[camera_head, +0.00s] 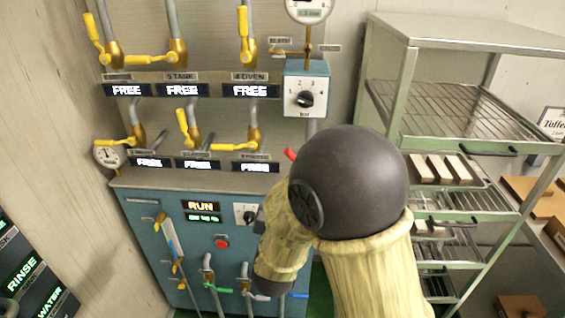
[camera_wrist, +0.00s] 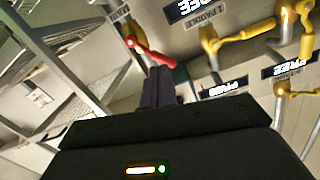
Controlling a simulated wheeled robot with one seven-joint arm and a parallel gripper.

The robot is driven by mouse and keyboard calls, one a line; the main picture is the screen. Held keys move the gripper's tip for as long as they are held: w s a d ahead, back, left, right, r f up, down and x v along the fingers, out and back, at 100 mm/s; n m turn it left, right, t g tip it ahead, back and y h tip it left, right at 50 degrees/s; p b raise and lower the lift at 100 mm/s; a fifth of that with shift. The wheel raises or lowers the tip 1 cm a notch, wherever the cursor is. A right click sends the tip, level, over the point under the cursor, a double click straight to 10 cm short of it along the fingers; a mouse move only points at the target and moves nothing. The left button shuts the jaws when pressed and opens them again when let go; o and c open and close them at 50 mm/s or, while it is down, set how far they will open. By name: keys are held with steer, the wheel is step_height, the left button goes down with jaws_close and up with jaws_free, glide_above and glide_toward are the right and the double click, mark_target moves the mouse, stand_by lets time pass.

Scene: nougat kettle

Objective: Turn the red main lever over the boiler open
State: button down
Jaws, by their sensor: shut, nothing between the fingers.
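The red lever (camera_wrist: 150,50) shows in the wrist view, upper left of centre, on a brass valve body on the panel. In the head view only its red tip (camera_head: 290,154) shows; my dark elbow joint hides the rest. My gripper (camera_wrist: 158,72) is shut and empty in the wrist view. Its fingertips point up the picture towards the lever and appear just below it; I cannot tell whether they touch. In the head view my arm hides the gripper.
Yellow-handled valves (camera_head: 183,127) and lit FREE signs (camera_head: 182,90) fill the panel. A blue cabinet (camera_head: 155,245) with a RUN display stands below. A metal rack (camera_head: 398,95) with trays stands to the right.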

steer(key=a+n+p, duration=0.1)
steer(key=n+p, duration=0.2)
steer(key=n, duration=0.6)
steer(key=a+n+p, duration=0.2)
steer(key=n, duration=0.7)
steer(key=a+n+t+p, duration=0.1)
steer(key=a+n+p, duration=0.1)
steer(key=n, duration=0.8)
steer(key=shift+w+f+p, duration=0.25)
steer(key=shift+f+p, duration=0.15)
steer(key=shift+p, duration=0.4)
steer(key=w+d+r+p, duration=0.2)
steer(key=w+p, duration=0.3)
steer(key=w, duration=0.6)
steer(key=shift+d+r+p, duration=0.3)
steer(key=shift+d, duration=0.4)
